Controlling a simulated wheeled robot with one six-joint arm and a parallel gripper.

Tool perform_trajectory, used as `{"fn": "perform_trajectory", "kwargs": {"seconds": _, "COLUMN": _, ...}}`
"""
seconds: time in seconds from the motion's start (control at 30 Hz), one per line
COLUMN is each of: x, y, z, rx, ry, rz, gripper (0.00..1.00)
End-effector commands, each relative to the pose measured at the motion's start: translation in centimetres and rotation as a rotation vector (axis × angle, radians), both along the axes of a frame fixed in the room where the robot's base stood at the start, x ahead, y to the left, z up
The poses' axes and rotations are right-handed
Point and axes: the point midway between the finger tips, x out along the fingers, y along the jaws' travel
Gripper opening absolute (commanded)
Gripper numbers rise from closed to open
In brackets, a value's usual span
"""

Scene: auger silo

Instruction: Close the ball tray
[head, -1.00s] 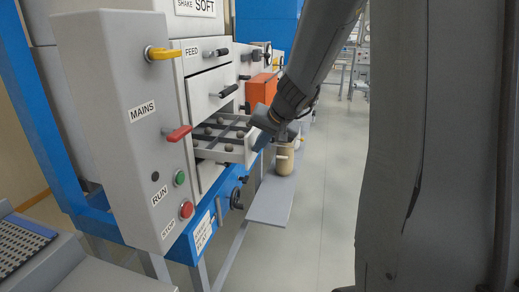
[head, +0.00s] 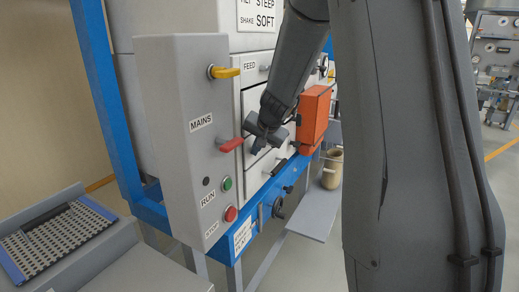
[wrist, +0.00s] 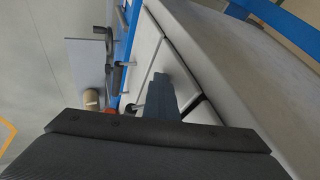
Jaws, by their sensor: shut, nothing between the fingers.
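The ball tray (head: 256,176) sits in the machine front, below the panel under the FEED label. Its front looks about flush with the panels around it, and no balls or inside show. A dark bar handle (head: 278,167) is on its front. My gripper (head: 257,147) is shut and empty, close in front of the machine at the tray's upper edge; I cannot tell whether it touches. In the wrist view my gripper's finger (wrist: 160,92) lies over the pale front panels, with the tray front (wrist: 143,50) to its left.
An orange box (head: 314,118) sticks out to the right. A grey shelf (head: 314,214) juts out below, with a tan cup (head: 332,170) near it. Floor is open at right.

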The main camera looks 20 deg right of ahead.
Motion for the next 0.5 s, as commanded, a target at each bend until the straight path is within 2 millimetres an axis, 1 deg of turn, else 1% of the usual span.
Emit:
{"fn": "perform_trajectory", "kwargs": {"seconds": 0.27, "x": -0.7, "y": -0.9, "z": -0.1, "rx": 0.000, "ry": -0.001, "rz": -0.002, "gripper": 0.00}}
{"fn": "perform_trajectory", "kwargs": {"seconds": 0.47, "x": -2.1, "y": -2.1, "z": -0.3, "rx": 0.001, "ry": -0.003, "rz": 0.006, "gripper": 0.00}}
{"fn": "perform_trajectory", "kwargs": {"seconds": 0.5, "x": -2.6, "y": -2.1, "z": 0.4, "rx": 0.001, "ry": -0.004, "rz": 0.008, "gripper": 0.00}}
